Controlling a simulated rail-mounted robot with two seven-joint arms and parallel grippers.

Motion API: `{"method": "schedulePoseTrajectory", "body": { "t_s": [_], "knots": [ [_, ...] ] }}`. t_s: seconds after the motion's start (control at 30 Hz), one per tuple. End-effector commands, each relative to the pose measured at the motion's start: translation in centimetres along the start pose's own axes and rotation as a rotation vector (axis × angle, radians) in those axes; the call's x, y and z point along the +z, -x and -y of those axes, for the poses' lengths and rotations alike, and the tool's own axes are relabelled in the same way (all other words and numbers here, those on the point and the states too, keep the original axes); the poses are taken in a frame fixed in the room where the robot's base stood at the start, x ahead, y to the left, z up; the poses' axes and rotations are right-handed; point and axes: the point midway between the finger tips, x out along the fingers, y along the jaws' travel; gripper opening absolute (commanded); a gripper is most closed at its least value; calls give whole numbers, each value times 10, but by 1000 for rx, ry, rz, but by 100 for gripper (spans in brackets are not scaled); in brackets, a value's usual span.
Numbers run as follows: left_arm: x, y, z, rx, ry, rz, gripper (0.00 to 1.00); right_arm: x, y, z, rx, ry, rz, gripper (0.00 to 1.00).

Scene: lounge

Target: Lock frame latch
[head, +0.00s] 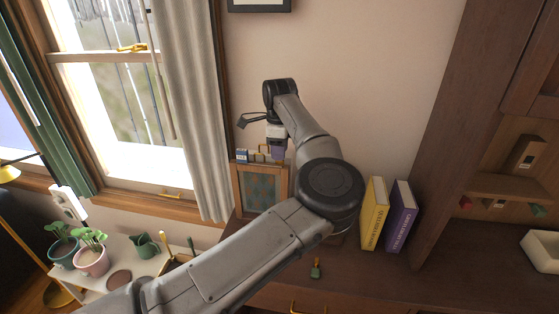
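A small wooden frame (249,190) with a dark green patterned panel stands upright on the wooden cabinet top, against the wall. Small gold fittings (259,150) show at its top edge; they are too small to tell whether a latch there is open or shut. My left gripper (277,152) points down at the frame's top right, touching or very close to it. Its fingers are too small and partly hidden to tell whether they are open. My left forearm hides the frame's lower right. My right gripper is not in view.
Yellow (374,214) and purple (401,216) books stand right of my arm. A small green-topped object (316,269) is on the cabinet in front. Potted plants (92,253) stand lower left. The window has a gold catch (132,47).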

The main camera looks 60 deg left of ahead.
Motion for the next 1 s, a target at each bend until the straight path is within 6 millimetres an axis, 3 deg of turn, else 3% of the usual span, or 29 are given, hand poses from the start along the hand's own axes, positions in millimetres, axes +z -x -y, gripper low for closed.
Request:
{"method": "schedulePoseTrajectory", "body": {
  "t_s": [0.23,0.67,1.0],
  "knots": [
    [0,-23,0,0,-1,1,34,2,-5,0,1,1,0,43],
    [0,-27,0,-1,0,0,34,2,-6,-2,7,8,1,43],
    [0,-27,0,-1,0,1,2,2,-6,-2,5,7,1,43]
  ]
}}
